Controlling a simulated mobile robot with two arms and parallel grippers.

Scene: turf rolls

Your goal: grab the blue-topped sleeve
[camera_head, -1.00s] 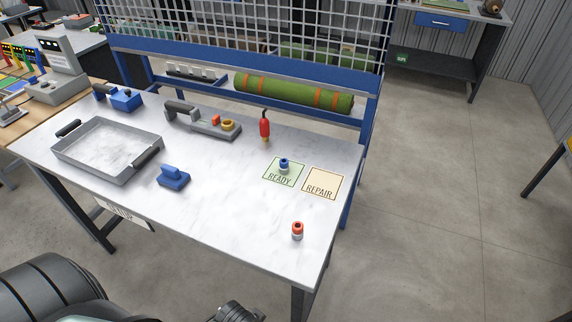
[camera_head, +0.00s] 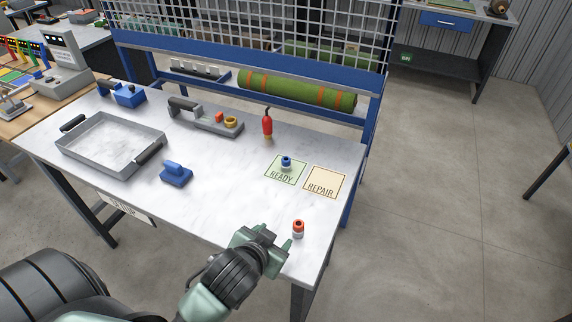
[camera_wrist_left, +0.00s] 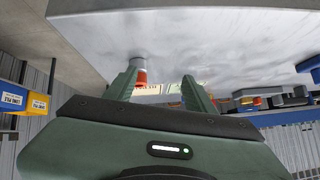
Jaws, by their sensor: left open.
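The blue-topped sleeve (camera_head: 286,163) stands upright on the green READY card (camera_head: 278,175), toward the right end of the workbench. I cannot make it out in the left wrist view. My left gripper (camera_head: 276,236) is open and empty near the bench's front edge, nearer to me than the sleeve and well apart from it. Its two fingers (camera_wrist_left: 160,76) also show in the left wrist view. My right gripper is not in view.
A red-topped sleeve (camera_head: 298,229) stands close beside my left gripper; it also shows near one finger in the wrist view (camera_wrist_left: 141,77). A REPAIR card (camera_head: 325,180), red tool (camera_head: 267,124), blue-handled block (camera_head: 176,173) and grey tray (camera_head: 72,158) occupy the bench.

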